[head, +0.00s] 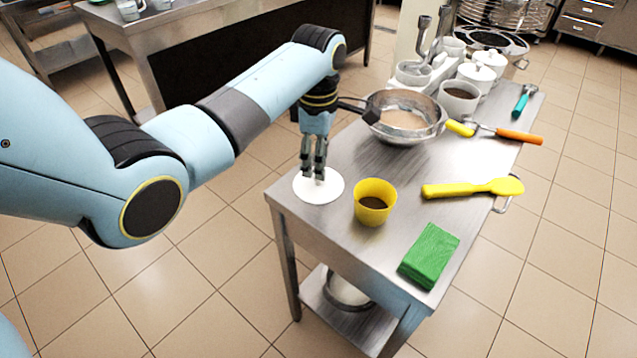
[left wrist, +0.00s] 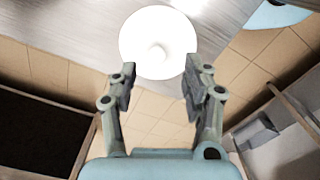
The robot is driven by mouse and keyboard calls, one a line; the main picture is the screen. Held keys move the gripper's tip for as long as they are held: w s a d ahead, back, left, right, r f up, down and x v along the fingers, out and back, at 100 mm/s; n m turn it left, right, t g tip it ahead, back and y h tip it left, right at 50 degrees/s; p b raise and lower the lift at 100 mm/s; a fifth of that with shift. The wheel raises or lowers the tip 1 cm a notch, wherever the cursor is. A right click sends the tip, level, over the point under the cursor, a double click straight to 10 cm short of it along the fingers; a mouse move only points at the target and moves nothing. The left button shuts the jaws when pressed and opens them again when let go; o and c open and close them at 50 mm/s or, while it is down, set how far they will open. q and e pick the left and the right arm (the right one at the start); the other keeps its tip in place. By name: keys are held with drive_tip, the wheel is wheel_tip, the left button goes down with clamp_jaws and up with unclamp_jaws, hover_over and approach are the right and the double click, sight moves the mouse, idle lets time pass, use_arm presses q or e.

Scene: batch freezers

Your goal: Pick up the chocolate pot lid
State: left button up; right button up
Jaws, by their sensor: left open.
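The lid (head: 331,191) is a round white disc with a small central knob. It lies flat at the near left edge of the steel table (head: 385,160). My left gripper (head: 313,174) points down over the lid, its fingertips close to the knob; contact cannot be told in the head view. In the left wrist view, the lid (left wrist: 150,30) and its knob lie ahead of and between the open fingers of my left gripper (left wrist: 160,72), with nothing held between them. My right gripper is not in view.
A yellow cup (head: 374,200) with brown content stands just right of the lid. A large metal bowl (head: 405,118) stands behind. White lidded pots (head: 483,58) are at the back.

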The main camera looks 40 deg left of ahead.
use_arm(q)
wheel_tip(320, 180, down, 4)
drive_tip(key=shift+w+f, duration=0.15)
drive_tip(key=shift+f, duration=0.1)
drive_tip(key=c, duration=1)
drive_tip(key=shift+o, duration=0.2)
drive_tip(key=shift+r, duration=0.1)
